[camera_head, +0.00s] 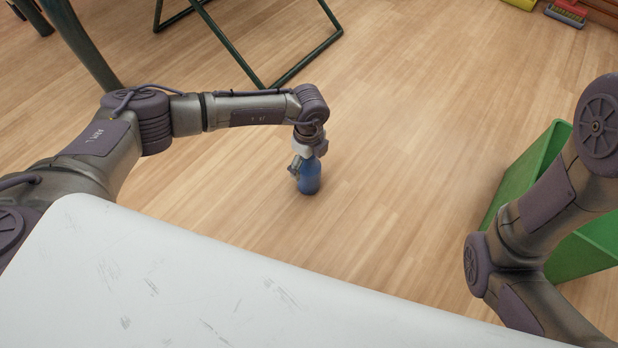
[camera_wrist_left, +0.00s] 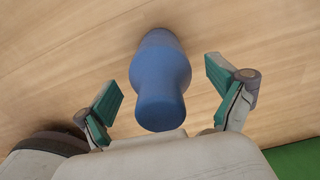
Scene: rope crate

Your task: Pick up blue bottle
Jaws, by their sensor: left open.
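A blue bottle (camera_head: 309,176) stands on the wooden floor in the head view, directly below the end of my left arm. In the left wrist view the blue bottle (camera_wrist_left: 159,80) lies between the two green-padded fingers of my left gripper (camera_wrist_left: 165,96). The fingers are apart, with a visible gap on each side of the bottle. My right arm shows at the right of the head view, but its gripper is out of view.
A green crate (camera_head: 528,172) stands on the floor at the right, partly behind my right arm. Dark green metal legs (camera_head: 272,85) stand at the top left. The floor around the bottle is clear.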

